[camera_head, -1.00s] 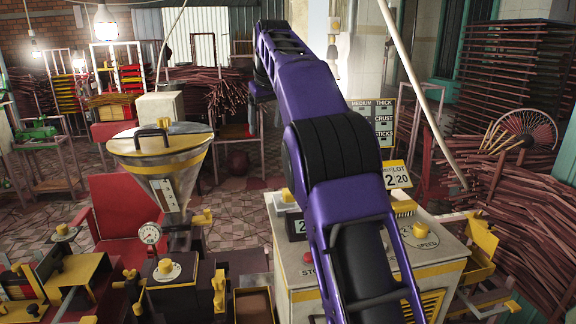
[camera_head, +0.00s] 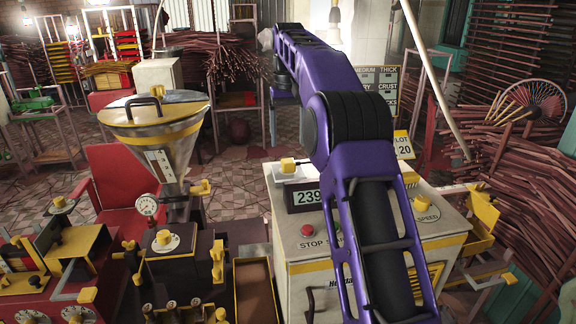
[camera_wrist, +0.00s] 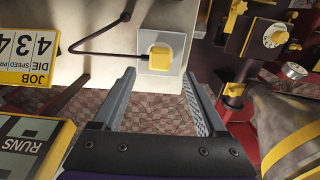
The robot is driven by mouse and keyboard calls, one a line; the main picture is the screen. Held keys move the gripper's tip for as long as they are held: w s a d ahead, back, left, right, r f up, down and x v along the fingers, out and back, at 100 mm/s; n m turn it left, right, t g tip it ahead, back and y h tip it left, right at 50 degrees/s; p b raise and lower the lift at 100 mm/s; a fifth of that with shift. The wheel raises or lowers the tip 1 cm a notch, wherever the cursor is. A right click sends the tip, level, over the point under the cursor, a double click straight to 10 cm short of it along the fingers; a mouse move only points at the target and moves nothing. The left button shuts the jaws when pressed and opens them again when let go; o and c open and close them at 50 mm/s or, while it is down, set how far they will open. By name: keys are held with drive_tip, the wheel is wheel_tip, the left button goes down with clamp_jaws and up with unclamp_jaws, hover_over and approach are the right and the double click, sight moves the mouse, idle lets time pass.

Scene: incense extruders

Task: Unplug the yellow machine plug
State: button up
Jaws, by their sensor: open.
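The yellow plug (camera_wrist: 160,57) sits in a pale square socket plate (camera_wrist: 175,75) on a cream panel, in the wrist view. A dark cord runs from the plug to the left and bends upward. My gripper (camera_wrist: 160,75) is open, with its two grey fingers pointing toward the plate, one to the left and one to the right below the plug. Nothing is between the fingers, and they look apart from the plug.
A cream machine (camera_head: 310,270) with a red stop button (camera_head: 307,230) stands under my arm. A metal hopper (camera_head: 160,140) and red chair (camera_head: 115,180) are to the left. Signs (camera_wrist: 28,58) flank the left side in the wrist view. Stick bundles (camera_head: 520,200) fill the right.

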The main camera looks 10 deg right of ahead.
sight(288, 160)
drive_tip(key=shift+f+b, duration=0.85)
drive_tip(key=shift+f, duration=2.7)
drive_tip(key=shift+p, duration=0.8)
clamp_jaws()
drive_tip(key=shift+r, duration=0.15)
drive_tip(key=shift+r, duration=2.9)
